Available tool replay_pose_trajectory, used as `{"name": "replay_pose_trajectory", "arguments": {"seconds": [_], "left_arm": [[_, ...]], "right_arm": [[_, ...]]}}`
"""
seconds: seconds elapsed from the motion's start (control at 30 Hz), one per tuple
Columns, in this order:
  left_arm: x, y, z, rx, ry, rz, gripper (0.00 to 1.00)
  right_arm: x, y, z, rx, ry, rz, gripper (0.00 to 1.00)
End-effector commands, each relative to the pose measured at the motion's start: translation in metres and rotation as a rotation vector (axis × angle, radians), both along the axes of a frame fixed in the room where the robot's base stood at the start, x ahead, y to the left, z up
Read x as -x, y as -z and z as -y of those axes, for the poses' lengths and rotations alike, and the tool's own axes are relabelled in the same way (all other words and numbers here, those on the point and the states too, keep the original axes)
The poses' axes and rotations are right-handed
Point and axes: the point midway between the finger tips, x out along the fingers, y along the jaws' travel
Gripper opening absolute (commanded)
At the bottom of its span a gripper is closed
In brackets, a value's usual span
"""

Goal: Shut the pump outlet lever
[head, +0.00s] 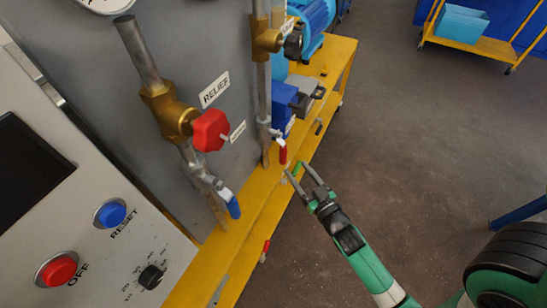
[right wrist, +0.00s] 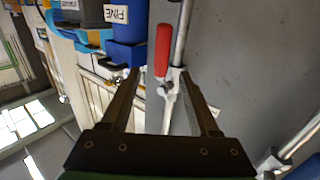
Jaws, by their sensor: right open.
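A red-handled lever (head: 282,152) sits on a vertical pipe at the middle of the head view, beside the grey panel. No label naming it as the pump outlet is readable. It also shows in the right wrist view (right wrist: 163,50), its handle running along the pipe from a metal valve body (right wrist: 171,85). My right gripper (head: 297,171) is open and empty, just to the right of the lever in the head view. In the wrist view the handle appears between and beyond the two fingertips (right wrist: 159,73), with no clear contact. My left gripper is out of view.
A blue-handled lever (head: 233,206) and a red handwheel (head: 210,130) are on the pipe to the left. The yellow bench (head: 251,215) runs beneath the pipes. Blue units (head: 283,107) stand behind the lever. Open floor (head: 400,150) lies to the right.

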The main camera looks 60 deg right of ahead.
Motion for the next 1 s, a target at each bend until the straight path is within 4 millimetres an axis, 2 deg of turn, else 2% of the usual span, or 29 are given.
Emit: {"name": "replay_pose_trajectory", "arguments": {"seconds": [0.17, 0.27, 0.47, 0.7, 1.0], "left_arm": [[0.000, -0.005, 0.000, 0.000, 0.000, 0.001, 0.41], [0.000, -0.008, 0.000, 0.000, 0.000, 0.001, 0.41], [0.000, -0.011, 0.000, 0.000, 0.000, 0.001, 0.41], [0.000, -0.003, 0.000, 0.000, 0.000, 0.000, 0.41], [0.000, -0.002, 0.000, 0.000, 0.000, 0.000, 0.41]], "right_arm": [[-0.005, -0.004, 0.003, 0.002, 0.000, 0.002, 0.62], [-0.016, -0.006, 0.011, 0.001, 0.000, 0.004, 0.62], [-0.053, -0.006, 0.035, 0.003, -0.001, 0.006, 0.62], [-0.089, -0.003, 0.060, 0.002, -0.001, 0.005, 0.62], [-0.098, -0.004, 0.066, 0.002, -0.001, 0.002, 0.62]]}}
